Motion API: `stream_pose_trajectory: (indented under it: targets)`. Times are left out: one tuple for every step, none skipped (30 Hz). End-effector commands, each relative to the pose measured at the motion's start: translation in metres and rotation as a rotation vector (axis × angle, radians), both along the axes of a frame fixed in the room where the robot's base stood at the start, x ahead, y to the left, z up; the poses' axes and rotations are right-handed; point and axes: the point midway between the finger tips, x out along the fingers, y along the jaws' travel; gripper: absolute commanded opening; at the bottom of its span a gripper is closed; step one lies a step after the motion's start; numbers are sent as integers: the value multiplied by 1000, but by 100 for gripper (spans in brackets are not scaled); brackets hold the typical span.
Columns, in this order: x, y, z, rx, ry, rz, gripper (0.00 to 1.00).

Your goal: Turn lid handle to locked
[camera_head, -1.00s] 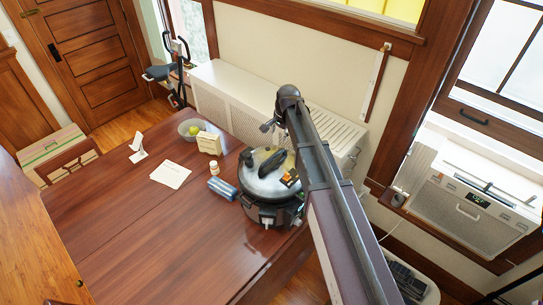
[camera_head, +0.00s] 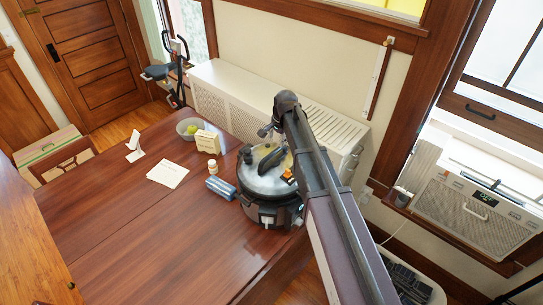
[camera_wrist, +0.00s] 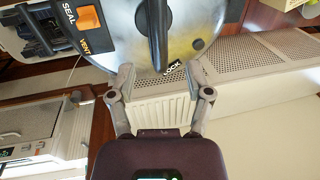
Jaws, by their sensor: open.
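A dark pressure cooker with a silvery round lid (camera_head: 262,182) stands on the table's right side. Its black lid handle (camera_head: 272,159) lies across the lid top, partly overlapped by my arm. In the wrist view the handle (camera_wrist: 155,32) points down the picture, its end between my fingertips. My gripper (camera_wrist: 160,74) is open, one finger on each side; I cannot tell whether either touches the handle. An orange switch (camera_wrist: 88,18) sits between SEAL and VENT labels.
A blue package (camera_head: 221,188), a small bottle (camera_head: 212,167), a box (camera_head: 207,141), a bowl (camera_head: 188,128) and a paper sheet (camera_head: 167,174) lie left of the cooker. A white radiator cover (camera_head: 235,97) stands behind. The table's front left is clear.

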Motion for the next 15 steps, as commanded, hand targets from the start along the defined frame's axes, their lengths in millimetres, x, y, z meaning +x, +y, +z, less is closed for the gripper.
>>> stream_pose_trajectory:
  targets:
    - [1,1,-8,0,0,0,65]
    - [1,1,-11,0,0,0,65]
    - [2,2,-14,0,0,0,65]
    - [2,2,-16,0,0,0,65]
    - [2,2,-18,0,0,0,65]
    - [2,3,-21,0,0,0,65]
    - [3,3,-24,0,0,0,65]
    - [3,4,-26,0,0,0,65]
    - [3,4,-29,0,0,0,65]
    - [4,5,-31,0,0,0,65]
    - [4,5,-34,0,0,0,65]
    - [4,5,-37,0,0,0,65]
    - [5,6,-39,0,0,0,65]
    - [5,6,-41,0,0,0,65]
    - [5,7,-45,0,0,0,65]
